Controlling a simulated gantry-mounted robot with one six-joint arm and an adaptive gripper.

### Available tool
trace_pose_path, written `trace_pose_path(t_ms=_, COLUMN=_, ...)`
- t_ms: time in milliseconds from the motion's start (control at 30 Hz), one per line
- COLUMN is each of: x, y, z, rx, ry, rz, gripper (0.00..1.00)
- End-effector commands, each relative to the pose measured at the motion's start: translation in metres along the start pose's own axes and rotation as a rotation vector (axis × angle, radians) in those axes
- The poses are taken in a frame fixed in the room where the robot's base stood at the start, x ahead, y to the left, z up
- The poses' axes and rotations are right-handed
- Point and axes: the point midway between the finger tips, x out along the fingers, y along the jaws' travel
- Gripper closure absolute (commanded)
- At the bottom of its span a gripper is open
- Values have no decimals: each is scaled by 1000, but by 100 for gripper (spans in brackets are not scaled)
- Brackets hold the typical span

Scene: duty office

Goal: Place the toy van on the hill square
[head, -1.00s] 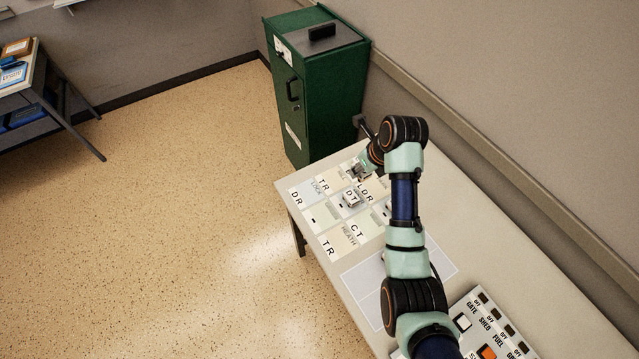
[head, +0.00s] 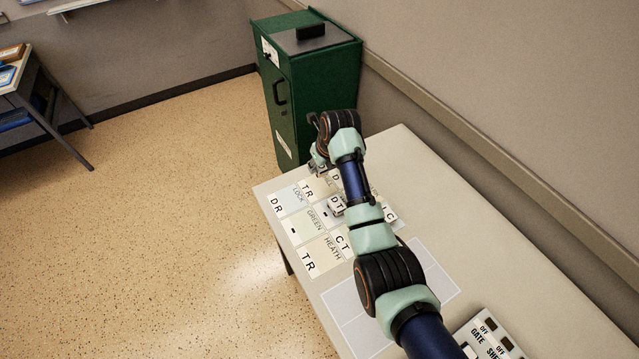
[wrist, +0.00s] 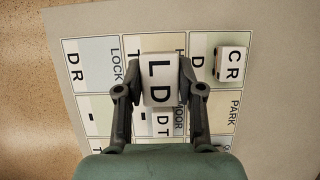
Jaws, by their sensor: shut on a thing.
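My gripper (wrist: 160,95) is shut on a small white block-like toy marked "LD" (wrist: 159,80), held between the two fingers above the board. I cannot tell from its top alone whether it is a van. In the head view my gripper (head: 318,165) is over the board's far end, partly hidden by my arm. A toy marked "DT" (wrist: 163,124) shows just below the held one, beside the "MOOR" label (wrist: 180,122).
A white toy marked "CR" (wrist: 231,63) stands to the right of the held one, near the "PARK" label. The "LOCK" square (wrist: 97,62) is at left. A green cabinet (head: 308,85) stands beyond the table's far end; the wall runs along the right.

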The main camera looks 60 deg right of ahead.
Motion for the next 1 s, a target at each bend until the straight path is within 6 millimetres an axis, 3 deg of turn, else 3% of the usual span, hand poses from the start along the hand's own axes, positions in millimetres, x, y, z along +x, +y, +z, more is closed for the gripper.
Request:
trace_pose_path(t_ms=67, x=10, y=0, z=-4, rx=0, ry=-1, rz=0, gripper=95)
trace_pose_path(t_ms=267, x=15, y=0, z=-6, rx=0, ry=-1, rz=0, gripper=95)
trace_pose_path(t_ms=567, x=65, y=0, z=-27, rx=0, ry=0, rz=0, gripper=95)
trace_pose_path(t_ms=933, x=68, y=0, z=-28, rx=0, ry=0, rz=0, gripper=95)
trace_pose_path(t_ms=967, x=68, y=0, z=-28, rx=0, ry=0, rz=0, gripper=58)
trace_pose_path(t_ms=1000, x=68, y=0, z=-28, rx=0, ry=0, rz=0, gripper=51)
